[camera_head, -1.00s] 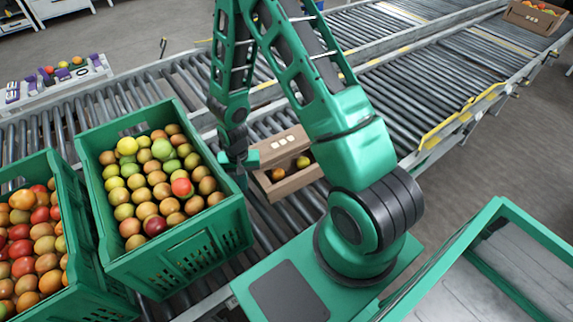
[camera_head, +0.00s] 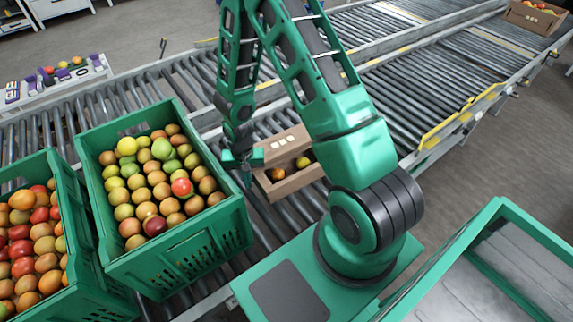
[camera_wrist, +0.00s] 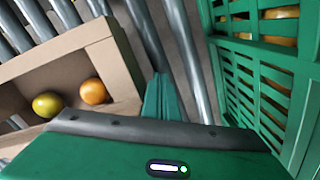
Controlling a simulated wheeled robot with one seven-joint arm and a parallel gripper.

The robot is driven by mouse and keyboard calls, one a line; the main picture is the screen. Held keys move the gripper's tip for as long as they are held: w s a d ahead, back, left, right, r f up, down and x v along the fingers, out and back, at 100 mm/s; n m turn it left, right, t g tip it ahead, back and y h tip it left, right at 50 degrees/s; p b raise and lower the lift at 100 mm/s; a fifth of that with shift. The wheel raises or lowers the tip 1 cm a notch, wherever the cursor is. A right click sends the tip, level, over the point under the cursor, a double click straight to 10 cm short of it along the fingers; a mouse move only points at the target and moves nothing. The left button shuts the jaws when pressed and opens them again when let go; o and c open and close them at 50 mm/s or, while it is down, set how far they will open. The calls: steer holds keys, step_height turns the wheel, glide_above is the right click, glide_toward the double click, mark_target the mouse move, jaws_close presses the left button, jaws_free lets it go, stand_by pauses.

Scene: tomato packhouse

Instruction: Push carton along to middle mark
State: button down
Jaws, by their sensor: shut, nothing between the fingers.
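The carton (camera_head: 281,143) is an open brown cardboard box with a few tomatoes in it, on the roller conveyor, partly hidden behind my arm. It also shows at the left of the wrist view (camera_wrist: 90,40), with a yellow and an orange tomato inside. My gripper (camera_head: 247,178) points down just left of the carton, between it and the green crate. Its shut fingers (camera_wrist: 163,98) show in the wrist view beside the carton's near wall, with nothing held. I cannot tell whether they touch the carton. No middle mark is clear to me near the carton; my arm hides part of the conveyor.
A green crate (camera_head: 190,243) full of tomatoes stands close left of my gripper, with another crate (camera_head: 88,262) beyond it. Rollers (camera_head: 420,92) to the upper right are clear up to another carton (camera_head: 534,18). A yellow rail (camera_head: 462,116) edges the conveyor.

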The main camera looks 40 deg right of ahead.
mark_target(258, 170)
steer(key=shift+d, duration=2.25)
steer(key=shift+s+d, duration=0.15)
steer(key=shift+d, duration=5.75)
steer(key=shift+d, duration=6)
steer(key=shift+s+d, duration=0.15)
steer(key=shift+d, duration=5.85)
